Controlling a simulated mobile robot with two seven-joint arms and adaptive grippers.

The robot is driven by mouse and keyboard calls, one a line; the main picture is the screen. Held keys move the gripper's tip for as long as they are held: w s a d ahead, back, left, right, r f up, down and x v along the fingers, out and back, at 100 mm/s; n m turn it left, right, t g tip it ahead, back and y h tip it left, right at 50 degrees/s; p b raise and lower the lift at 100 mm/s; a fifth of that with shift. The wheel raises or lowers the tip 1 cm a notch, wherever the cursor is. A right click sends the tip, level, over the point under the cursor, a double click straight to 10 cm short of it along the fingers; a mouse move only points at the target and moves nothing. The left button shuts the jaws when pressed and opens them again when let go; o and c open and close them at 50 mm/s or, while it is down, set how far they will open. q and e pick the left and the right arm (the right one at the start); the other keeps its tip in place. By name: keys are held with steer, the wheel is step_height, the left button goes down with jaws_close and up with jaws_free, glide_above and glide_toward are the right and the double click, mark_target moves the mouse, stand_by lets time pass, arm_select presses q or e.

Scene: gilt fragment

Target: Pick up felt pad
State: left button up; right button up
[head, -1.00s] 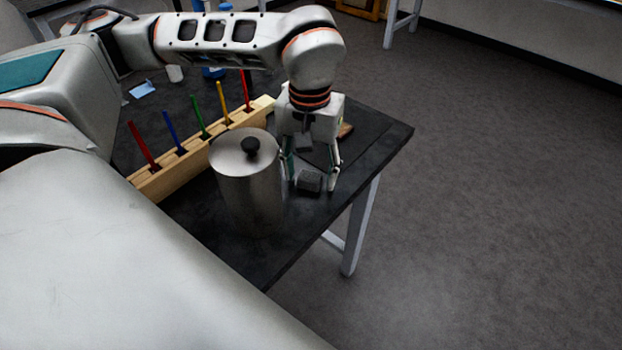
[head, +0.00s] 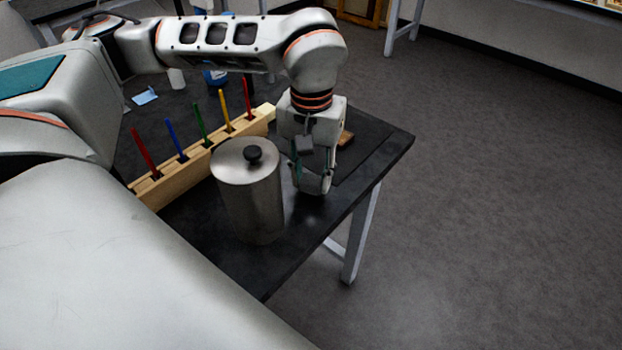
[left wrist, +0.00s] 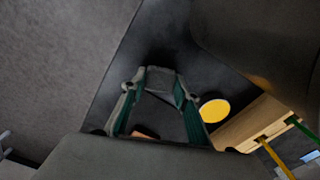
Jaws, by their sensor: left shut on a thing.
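The felt pad is a small dark grey block between the fingertips of my left gripper (head: 313,184). In the left wrist view the pad (left wrist: 161,80) spans the gap between the two green-lined fingers of the gripper (left wrist: 157,86). My left gripper is shut on it, low over the black table or at its surface. I cannot tell whether the pad still touches the table. In the head view the fingers mostly cover the pad. My right gripper is in neither view.
A metal canister (head: 250,200) with a black knob stands just left of the gripper. A wooden rack (head: 190,170) with several coloured sticks runs behind it. A brown piece (head: 346,138) lies behind the gripper. A yellow disc (left wrist: 214,110) shows in the wrist view. The table's right edge is near.

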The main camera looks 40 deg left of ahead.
mark_target(311, 179)
arm_select(q)
step_height(311, 179, up, 19)
steer(key=p, duration=0.3)
steer(key=shift+f, duration=0.15)
steer(key=shift+c, duration=0.8)
